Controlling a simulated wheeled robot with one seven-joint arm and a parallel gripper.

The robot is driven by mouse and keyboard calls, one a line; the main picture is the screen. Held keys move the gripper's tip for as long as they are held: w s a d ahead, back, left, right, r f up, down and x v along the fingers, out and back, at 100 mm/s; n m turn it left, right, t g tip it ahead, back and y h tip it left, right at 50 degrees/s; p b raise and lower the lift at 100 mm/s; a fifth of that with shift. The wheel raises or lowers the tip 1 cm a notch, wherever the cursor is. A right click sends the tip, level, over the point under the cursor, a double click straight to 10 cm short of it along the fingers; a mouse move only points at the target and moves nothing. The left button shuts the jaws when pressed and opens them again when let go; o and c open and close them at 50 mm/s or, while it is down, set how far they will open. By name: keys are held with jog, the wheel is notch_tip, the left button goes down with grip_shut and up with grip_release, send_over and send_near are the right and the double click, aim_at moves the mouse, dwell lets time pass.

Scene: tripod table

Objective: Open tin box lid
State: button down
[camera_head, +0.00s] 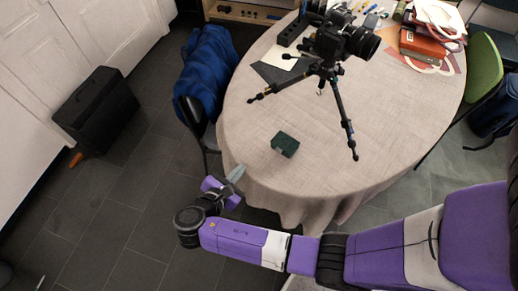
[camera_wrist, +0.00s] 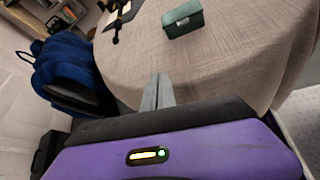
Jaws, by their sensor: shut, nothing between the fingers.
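The tin box (camera_head: 285,144) is small and dark green and sits near the front edge of the cloth-covered table (camera_head: 240,130). In the wrist view the tin box (camera_wrist: 183,18) is at the top, a little right of centre, and its lid looks closed. My gripper (camera_head: 238,172) is at the table's front left edge, left of and nearer than the box, apart from it. In the wrist view my gripper's fingers (camera_wrist: 158,88) are together and empty, pointing toward the table.
A camera on a tripod (camera_head: 333,75) stands behind the box, one leg to its right. A chair with a blue jacket (camera_head: 207,72) is left of the table. Bags and books (camera_head: 430,40) lie at the back right. The cloth around the box is clear.

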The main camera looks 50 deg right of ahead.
aim_at(271, 161)
jog(key=s+d+r+g+h, duration=0.2)
jog(key=s+g, duration=0.1)
jog(key=s, duration=0.2)
jog(key=shift+n, duration=0.4)
jog(key=x, duration=0.6)
jog(key=f+p+x, duration=0.1)
jog(key=x, duration=0.2)
jog(key=shift+w+d+f, duration=0.1)
jog(key=shift+w+d, duration=0.1)
jog(key=shift+w, duration=0.15)
jog(key=shift+w+y, duration=0.1)
jog(key=shift+y, duration=0.2)
